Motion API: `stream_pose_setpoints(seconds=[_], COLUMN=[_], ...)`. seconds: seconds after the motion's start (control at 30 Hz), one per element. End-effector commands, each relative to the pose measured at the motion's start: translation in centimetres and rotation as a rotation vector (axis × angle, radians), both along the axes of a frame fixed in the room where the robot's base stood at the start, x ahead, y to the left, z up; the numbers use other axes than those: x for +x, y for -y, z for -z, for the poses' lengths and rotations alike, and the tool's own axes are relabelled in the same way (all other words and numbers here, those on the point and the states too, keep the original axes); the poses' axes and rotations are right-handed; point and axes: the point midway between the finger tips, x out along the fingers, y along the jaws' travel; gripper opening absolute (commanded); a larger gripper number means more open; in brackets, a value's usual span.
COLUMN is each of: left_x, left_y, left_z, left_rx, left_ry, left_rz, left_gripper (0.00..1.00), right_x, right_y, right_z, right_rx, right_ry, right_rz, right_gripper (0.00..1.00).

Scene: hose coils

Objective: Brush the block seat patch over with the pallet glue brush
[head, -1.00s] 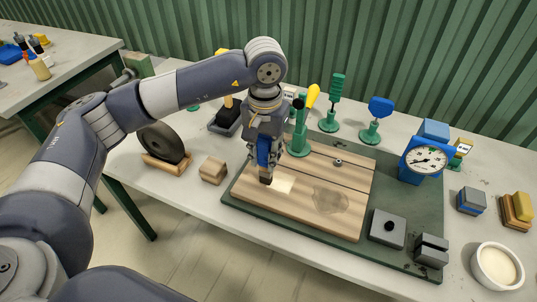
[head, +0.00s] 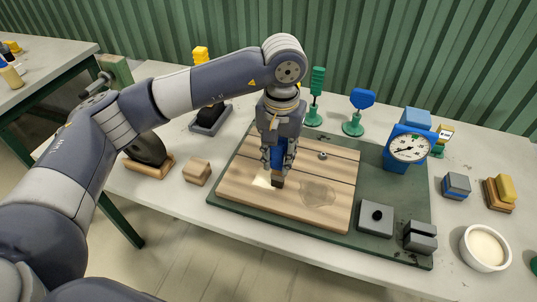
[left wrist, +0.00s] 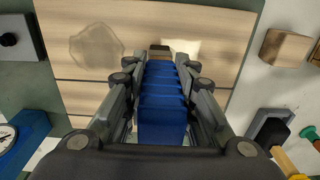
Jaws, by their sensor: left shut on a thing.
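My left gripper (head: 278,158) is shut on the blue handle of a brush (left wrist: 162,105), which points down at the wooden pallet board (head: 235,192). The brush's brown tip (head: 277,182) is at the board, just right of a pale, square patch (head: 261,181); contact is hard to tell. The patch also shows beyond the brush in the left wrist view (left wrist: 187,50), partly hidden by it. A greyish irregular stain (head: 318,193) lies on the board to the right of the brush. My right gripper is out of view.
The board lies on a dark green mat (head: 385,160). A dial gauge (head: 410,148), grey blocks (head: 375,219) and a white bowl of cream stuff (head: 485,248) stand right. A wooden block (head: 197,171) and a black wheel (head: 147,149) stand left.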

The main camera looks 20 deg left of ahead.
Motion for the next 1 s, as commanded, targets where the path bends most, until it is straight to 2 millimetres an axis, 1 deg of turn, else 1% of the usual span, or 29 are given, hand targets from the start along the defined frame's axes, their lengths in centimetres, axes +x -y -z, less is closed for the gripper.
stream_pose_setpoints(seconds=[0.13, 0.47, 0.57, 1.0], left_x=[0.1, 0.0, 0.0, -0.4], left_y=[0.5, 0.4, -0.2, -4.0], left_z=[-0.1, -0.1, 0.0, 0.1], left_rx=[0.0, 0.0, 0.0, 0.0], left_ry=[0.002, 0.002, 0.002, 0.003], left_rz=[-0.001, -0.001, -0.002, -0.003], left_gripper=[0.0, 0.0, 0.0, 0.0], right_x=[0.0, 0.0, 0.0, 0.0], right_y=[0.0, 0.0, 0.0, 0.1], right_z=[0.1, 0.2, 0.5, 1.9], right_rx=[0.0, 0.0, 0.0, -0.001], right_ry=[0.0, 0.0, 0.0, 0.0], right_rz=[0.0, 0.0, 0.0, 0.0], right_gripper=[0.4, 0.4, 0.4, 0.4])
